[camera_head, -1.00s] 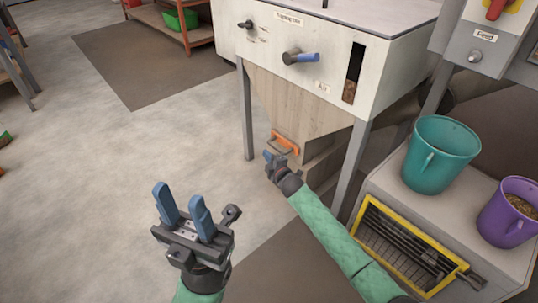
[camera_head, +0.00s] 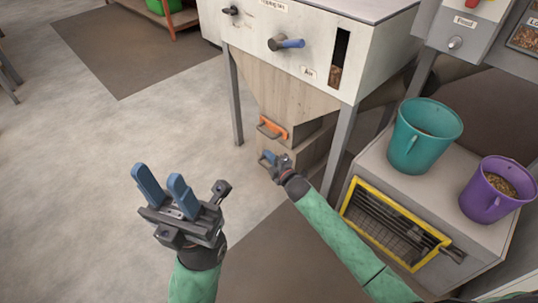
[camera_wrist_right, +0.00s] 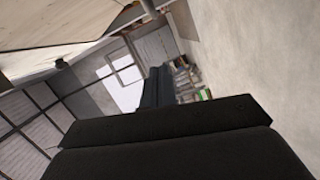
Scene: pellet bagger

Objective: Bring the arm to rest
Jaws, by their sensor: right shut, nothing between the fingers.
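My right gripper (camera_head: 268,158) is shut and empty. Its arm reaches in from the lower right, and the gripper hangs low by the wooden hopper's outlet, just below the orange handle (camera_head: 272,128) in the picture. Whether it touches the outlet I cannot tell. In the right wrist view the dark gripper body (camera_wrist_right: 180,148) fills the lower part. My left gripper (camera_head: 158,175) is raised over the floor at the lower left, with its two blue fingers apart and nothing between them.
At right, a teal bucket (camera_head: 425,135) and a purple bucket (camera_head: 497,190) with pellets stand on a cabinet with a yellow-framed grate (camera_head: 395,225).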

